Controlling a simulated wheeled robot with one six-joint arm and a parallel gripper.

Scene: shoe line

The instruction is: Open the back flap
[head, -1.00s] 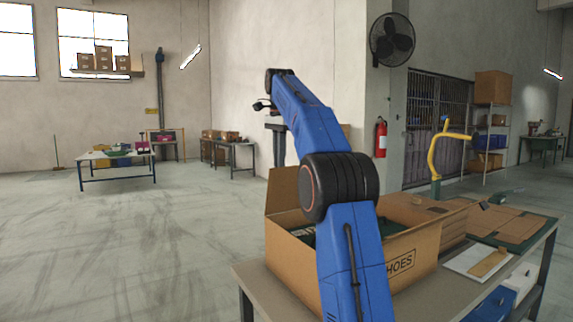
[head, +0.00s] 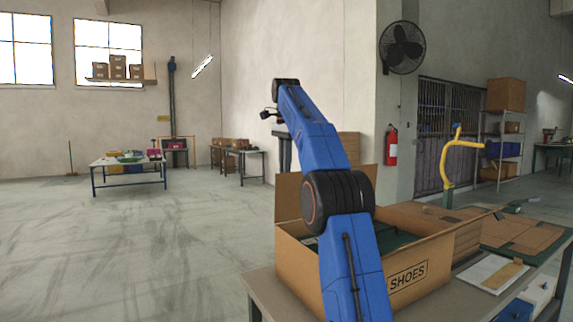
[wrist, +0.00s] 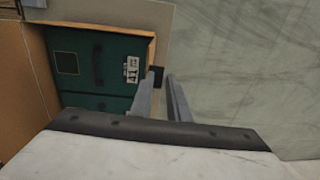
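The open cardboard box (head: 300,268) marked SHOES stands on the table, partly hidden by my blue arm. A flap (head: 287,200) at its back stands upright. In the wrist view, green shoe boxes (wrist: 95,65) with a 41 label lie inside the box, beside its cardboard wall (wrist: 25,75). My gripper (wrist: 161,77) is open, its two fingers apart, by the box's edge. I see nothing clearly held. A small dark piece shows at the fingertips; I cannot tell whether they touch the cardboard. In the head view the fingers are hidden or too small to make out.
Another table (head: 128,162) is far left. The floor (head: 150,250) to the left is clear.

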